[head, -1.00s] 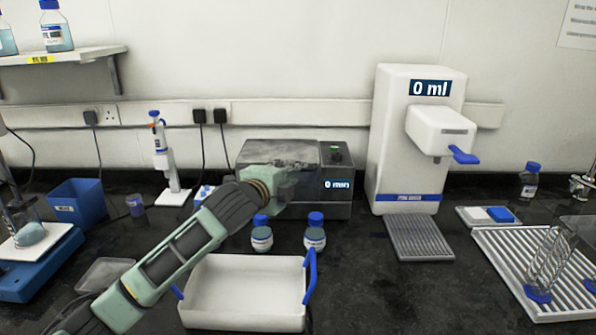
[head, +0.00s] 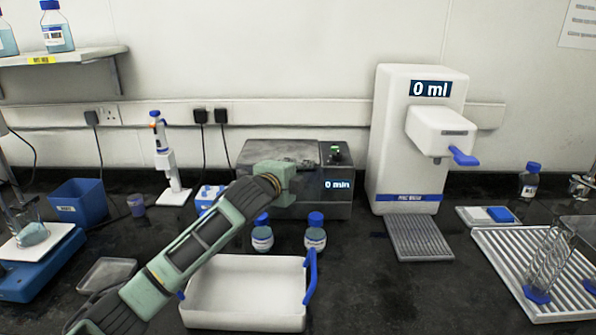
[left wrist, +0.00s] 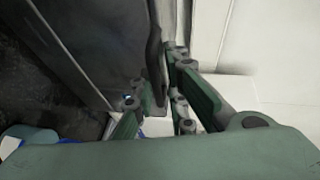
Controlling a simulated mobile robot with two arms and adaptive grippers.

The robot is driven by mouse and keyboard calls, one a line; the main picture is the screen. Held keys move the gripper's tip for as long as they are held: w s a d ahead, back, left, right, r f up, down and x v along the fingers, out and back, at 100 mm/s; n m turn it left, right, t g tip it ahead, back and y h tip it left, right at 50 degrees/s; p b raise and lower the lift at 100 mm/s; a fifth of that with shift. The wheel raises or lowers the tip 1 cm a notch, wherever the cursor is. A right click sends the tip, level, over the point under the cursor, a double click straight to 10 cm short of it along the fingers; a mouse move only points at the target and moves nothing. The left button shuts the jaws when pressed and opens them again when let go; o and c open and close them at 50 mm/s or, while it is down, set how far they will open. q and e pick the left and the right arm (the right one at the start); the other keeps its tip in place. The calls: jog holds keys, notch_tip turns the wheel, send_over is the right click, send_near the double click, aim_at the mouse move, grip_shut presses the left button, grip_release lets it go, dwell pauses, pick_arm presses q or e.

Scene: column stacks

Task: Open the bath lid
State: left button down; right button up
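The bath (head: 338,206) is a grey metal box at the back middle of the bench, with a "0 min" display. Its dark grey lid (head: 285,150) lies flat and closed on top. My left gripper (head: 284,186) is at the front of the bath, just below the lid's front edge; the wrist hides its fingers in the head view. In the left wrist view, the green fingers (left wrist: 166,98) stand around a dark narrow bar (left wrist: 156,62) by the bath's grey surface. I cannot tell whether they pinch it. My right gripper is not in view.
Two blue-capped bottles (head: 315,236) stand in front of the bath, one partly behind my left arm. A white tray (head: 245,318) with blue handles lies nearer. A white water dispenser (head: 390,130) stands to the right, and a pipette stand (head: 172,190) to the left.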

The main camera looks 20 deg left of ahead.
pick_arm(q)
jog(key=shift+f, duration=0.55)
jog(key=shift+r, duration=0.2)
jog(key=shift+r, duration=0.15)
